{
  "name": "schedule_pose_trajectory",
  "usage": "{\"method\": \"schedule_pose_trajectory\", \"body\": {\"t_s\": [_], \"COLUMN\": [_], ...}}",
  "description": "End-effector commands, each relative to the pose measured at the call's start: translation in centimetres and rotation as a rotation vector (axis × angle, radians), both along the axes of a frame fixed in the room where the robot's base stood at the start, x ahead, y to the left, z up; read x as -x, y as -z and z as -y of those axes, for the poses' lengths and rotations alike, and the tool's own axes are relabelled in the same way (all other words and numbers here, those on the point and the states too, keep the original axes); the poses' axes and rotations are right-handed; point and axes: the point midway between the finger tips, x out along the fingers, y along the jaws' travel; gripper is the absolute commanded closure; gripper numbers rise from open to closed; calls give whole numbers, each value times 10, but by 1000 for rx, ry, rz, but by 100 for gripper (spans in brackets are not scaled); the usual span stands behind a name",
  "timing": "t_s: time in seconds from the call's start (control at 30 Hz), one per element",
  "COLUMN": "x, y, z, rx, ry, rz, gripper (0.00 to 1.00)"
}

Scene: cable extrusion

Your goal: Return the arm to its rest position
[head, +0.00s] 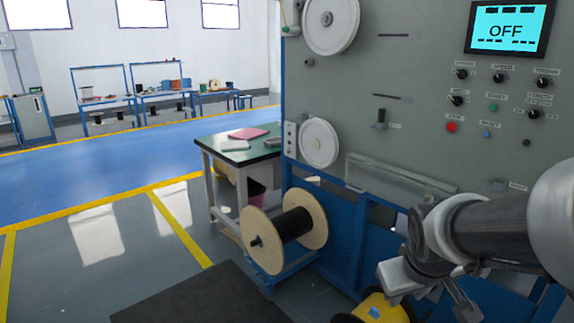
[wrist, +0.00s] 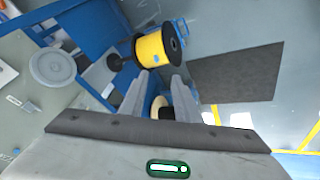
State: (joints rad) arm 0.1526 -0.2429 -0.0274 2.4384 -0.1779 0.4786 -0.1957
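My gripper (wrist: 160,82) shows in the wrist view with its two grey fingers apart and nothing between their tips. In the head view my arm (head: 490,230) reaches in from the right edge, in front of the machine's lower blue frame. The hand points down, and its fingers are partly hidden there. A yellow spool (head: 385,308) shows beside and below the hand at the bottom edge. It also shows in the wrist view (wrist: 152,52), beyond the fingertips and apart from them.
The grey machine panel (head: 400,110) with its "OFF" screen (head: 507,28) stands close behind my arm. A wooden-flanged spool with black cable (head: 290,226) sits low at its left. A green-topped table (head: 240,150) stands behind. Open floor (head: 90,270) lies left, beside a dark mat (head: 200,300).

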Motion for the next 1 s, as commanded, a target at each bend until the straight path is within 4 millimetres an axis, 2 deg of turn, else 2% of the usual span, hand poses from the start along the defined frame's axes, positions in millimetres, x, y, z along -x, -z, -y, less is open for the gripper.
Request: {"method": "schedule_pose_trajectory", "body": {"t_s": [0.03,0.2,0.5,0.6,0.87,1.0], "x": [12,49,108,109,108,108], "y": [-18,-51,-81,-110,-171,-216], "z": [-13,-45,-86,-86,-86,-85], "rx": [-25,-105,-224,-227,-226,-225], "ry": [15,60,93,99,98,98], "rz": [21,42,57,50,51,51], "gripper": [71,71,71,71,71,71]}}
